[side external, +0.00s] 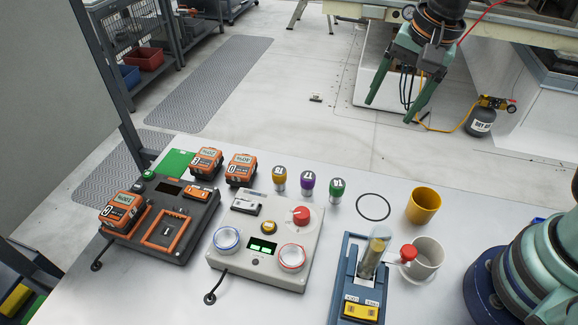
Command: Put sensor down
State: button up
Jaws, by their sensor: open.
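Three orange-and-black handheld units with small displays look like sensors. One sensor (121,208) sits at the left end of the dark docking station (181,214). A second sensor (206,161) and a third sensor (240,169) stand side by side on the table (337,223) behind the station. The station also has an orange-framed empty bay. My gripper (391,110) is open at the upper right, its two green fingers spread and pointing down. Nothing shows between them. It is well apart from the sensors.
A grey control box (267,218) with a red knob is in the middle. Three coloured-cap vials stand behind it. A blue stand (360,300) holding a tube, a white mug (428,262) and a yellow cup (423,204) are to the right. Bare table surrounds the black ring (387,214).

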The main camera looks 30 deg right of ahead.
jog(key=w+a+f+m+g, duration=0.2)
jog(key=a+f+m+g, duration=0.1)
jog(key=a+f+m, duration=0.55)
jog(key=m, duration=0.2)
send_over(338, 183)
jog(key=shift+h, duration=0.3)
jog(key=f, duration=0.5)
jog(key=shift+s+f, duration=0.1)
jog(key=shift+s, duration=0.1)
jog(key=shift+w+f, duration=0.2)
jog(key=shift+f, duration=2.65)
grip_shut()
